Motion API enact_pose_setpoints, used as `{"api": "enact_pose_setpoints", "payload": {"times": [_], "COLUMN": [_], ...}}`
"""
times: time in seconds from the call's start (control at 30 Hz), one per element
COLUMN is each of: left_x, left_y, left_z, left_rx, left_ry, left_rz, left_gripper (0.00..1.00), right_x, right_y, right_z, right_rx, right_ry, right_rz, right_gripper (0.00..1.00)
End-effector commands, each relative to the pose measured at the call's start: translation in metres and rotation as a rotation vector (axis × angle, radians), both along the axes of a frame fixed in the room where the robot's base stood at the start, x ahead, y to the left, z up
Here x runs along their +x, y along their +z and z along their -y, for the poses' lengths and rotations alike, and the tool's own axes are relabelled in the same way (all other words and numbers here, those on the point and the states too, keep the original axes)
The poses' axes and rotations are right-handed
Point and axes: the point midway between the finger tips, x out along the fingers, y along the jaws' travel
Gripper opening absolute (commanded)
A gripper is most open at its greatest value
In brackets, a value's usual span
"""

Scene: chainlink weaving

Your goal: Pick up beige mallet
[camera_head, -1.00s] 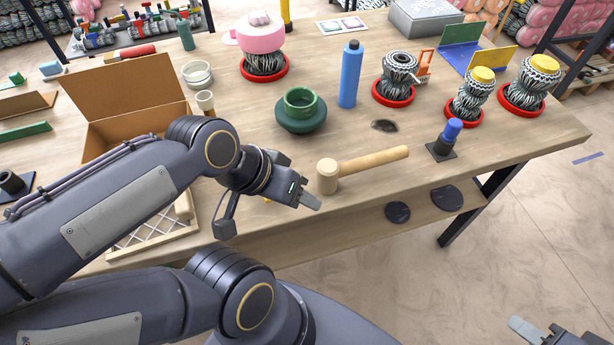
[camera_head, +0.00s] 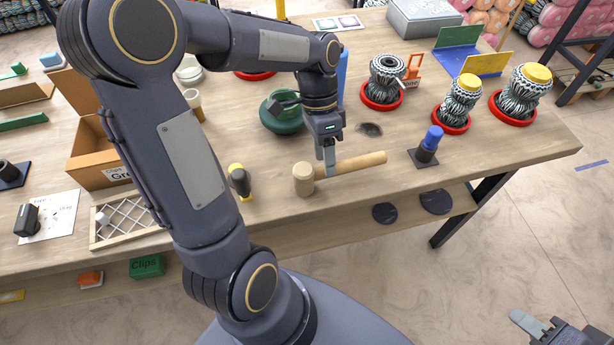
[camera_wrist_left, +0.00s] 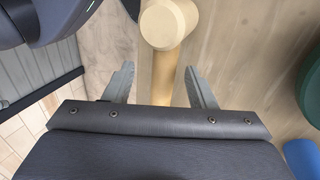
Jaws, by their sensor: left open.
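The beige mallet (camera_head: 355,166) lies on the wooden table near its front edge, its round head (camera_head: 303,178) to the left and its handle pointing right. My left gripper (camera_head: 329,168) points down over the handle close to the head. In the left wrist view the mallet (camera_wrist_left: 166,70) runs between the two parted fingers of my left gripper (camera_wrist_left: 160,88), with a gap on each side. My right gripper (camera_head: 540,325) is partly in view at the bottom right corner, away from the table, and nothing shows between its fingers.
A black stand with a blue top (camera_head: 430,145) is right of the handle. A yellow-and-black item (camera_head: 239,180) is left of the head. A green pot (camera_head: 280,118) stands behind my left gripper. The table's front edge is close to the mallet.

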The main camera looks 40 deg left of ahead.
Motion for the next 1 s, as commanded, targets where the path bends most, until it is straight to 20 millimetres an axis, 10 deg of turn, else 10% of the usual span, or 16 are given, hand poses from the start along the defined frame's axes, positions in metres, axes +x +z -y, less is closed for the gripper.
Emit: {"api": "enact_pose_setpoints", "payload": {"times": [0.57, 1.0], "left_x": [-0.006, -0.006], "left_y": [-0.042, -0.042], "left_z": [0.010, 0.010], "left_rx": [0.000, 0.000], "left_ry": [0.003, 0.003], "left_rz": [0.001, 0.001], "left_gripper": [0.51, 0.00], "right_x": [0.000, 0.000], "right_y": [0.005, 0.005], "right_z": [0.000, 0.000], "right_rx": [0.000, 0.000], "right_ry": [0.000, 0.000], "right_rz": [0.000, 0.000], "right_gripper": [0.36, 0.36]}}
